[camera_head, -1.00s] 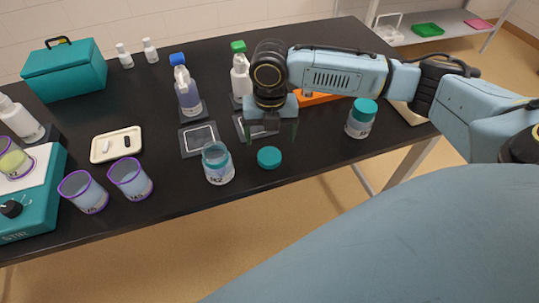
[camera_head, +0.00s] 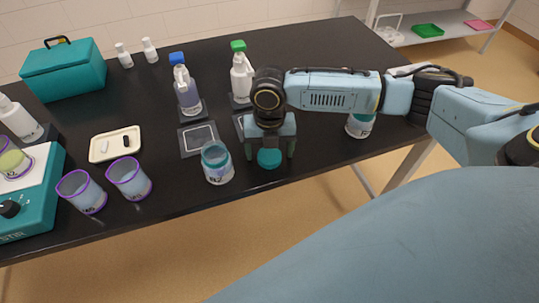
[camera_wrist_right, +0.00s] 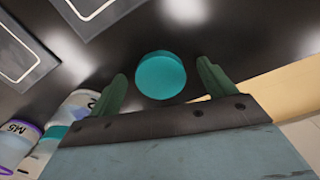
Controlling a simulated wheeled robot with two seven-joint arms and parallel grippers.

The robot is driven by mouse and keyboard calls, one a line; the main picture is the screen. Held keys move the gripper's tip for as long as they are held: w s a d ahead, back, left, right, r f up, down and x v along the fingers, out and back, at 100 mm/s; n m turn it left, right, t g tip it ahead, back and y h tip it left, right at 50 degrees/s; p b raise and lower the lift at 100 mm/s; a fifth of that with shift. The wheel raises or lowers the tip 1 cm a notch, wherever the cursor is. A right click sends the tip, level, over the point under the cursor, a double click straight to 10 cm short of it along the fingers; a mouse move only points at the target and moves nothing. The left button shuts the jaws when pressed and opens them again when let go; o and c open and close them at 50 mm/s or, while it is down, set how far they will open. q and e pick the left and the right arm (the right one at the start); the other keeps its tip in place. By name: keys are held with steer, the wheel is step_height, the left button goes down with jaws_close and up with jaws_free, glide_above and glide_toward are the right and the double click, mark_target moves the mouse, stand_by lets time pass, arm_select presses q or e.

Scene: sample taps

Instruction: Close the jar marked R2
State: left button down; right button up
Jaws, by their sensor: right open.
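The open glass jar (camera_head: 217,165), whose label appears to read R2, stands upright near the table's front edge in the head view. Its glass also shows at the left in the right wrist view (camera_wrist_right: 82,102). A round teal lid (camera_head: 269,159) lies flat on the table just right of the jar, apart from it. It also shows in the right wrist view (camera_wrist_right: 160,75). My right gripper (camera_head: 270,150) is open and points down over the lid, one finger on each side. I see no grip on the lid. My left gripper is out of view.
Another jar (camera_head: 359,127) stands to the right, partly behind my right arm. Two purple-rimmed beakers (camera_head: 82,193) (camera_head: 129,180) stand left of the open jar. A teal stirrer (camera_head: 35,200) is at the left.

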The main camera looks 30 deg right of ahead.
mark_target(269, 153)
steer(key=c, duration=1.1)
steer(key=shift+o, duration=0.2)
step_height(269, 153, up, 10)
steer(key=p, duration=0.1)
